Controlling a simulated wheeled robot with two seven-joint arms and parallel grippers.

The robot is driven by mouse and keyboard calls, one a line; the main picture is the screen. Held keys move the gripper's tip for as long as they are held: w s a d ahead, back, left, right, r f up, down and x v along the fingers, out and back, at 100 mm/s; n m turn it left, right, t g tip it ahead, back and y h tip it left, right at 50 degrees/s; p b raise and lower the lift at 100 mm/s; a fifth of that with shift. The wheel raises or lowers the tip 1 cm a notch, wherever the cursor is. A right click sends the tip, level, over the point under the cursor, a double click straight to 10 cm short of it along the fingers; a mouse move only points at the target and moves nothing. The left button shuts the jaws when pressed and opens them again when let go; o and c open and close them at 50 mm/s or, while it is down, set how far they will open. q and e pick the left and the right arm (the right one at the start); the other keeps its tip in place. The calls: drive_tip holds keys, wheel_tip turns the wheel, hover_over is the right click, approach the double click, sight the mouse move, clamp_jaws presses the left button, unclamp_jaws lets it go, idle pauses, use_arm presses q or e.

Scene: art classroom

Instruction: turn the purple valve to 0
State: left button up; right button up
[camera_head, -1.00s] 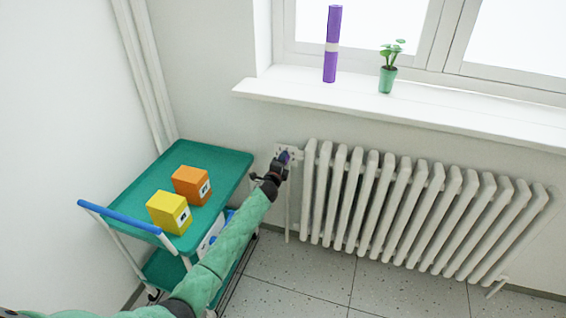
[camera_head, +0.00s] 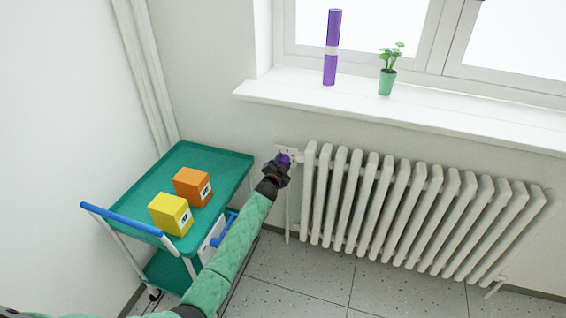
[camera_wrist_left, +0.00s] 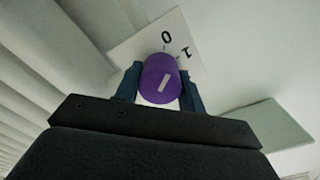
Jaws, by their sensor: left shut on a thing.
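The purple valve (camera_head: 285,159) is a round knob on a white plate (camera_head: 290,150) on the wall, beside the radiator's left end. In the left wrist view the valve (camera_wrist_left: 158,76) has a white line on its face, slanting up to the right, roughly towards the 1. The plate (camera_wrist_left: 150,40) carries a 0 above the valve and a 1 to the right of that. My left gripper (camera_wrist_left: 158,88) is shut on the valve, one dark finger on each side. In the head view the left gripper (camera_head: 278,170) partly hides the valve. My right gripper is not in view.
A white radiator (camera_head: 420,215) stands right of the valve, under a window sill (camera_head: 440,125) with a purple tube (camera_head: 332,45) and potted plant (camera_head: 387,75). A green trolley (camera_head: 215,155) with orange (camera_head: 190,186) and yellow (camera_head: 168,213) boxes stands left, close to my arm.

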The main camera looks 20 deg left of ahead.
use_arm(q)
drive_tip(key=shift+a+f+n, duration=0.1)
drive_tip(key=shift+n, duration=0.9)
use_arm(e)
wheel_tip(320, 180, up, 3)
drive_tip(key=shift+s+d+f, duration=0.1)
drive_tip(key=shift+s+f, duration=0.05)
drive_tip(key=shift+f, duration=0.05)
use_arm(q)
drive_tip(key=shift+n, duration=0.3)
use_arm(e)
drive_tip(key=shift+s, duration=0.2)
use_arm(q)
drive_tip(key=o, duration=0.9)
drive_tip(key=shift+o, duration=0.3)
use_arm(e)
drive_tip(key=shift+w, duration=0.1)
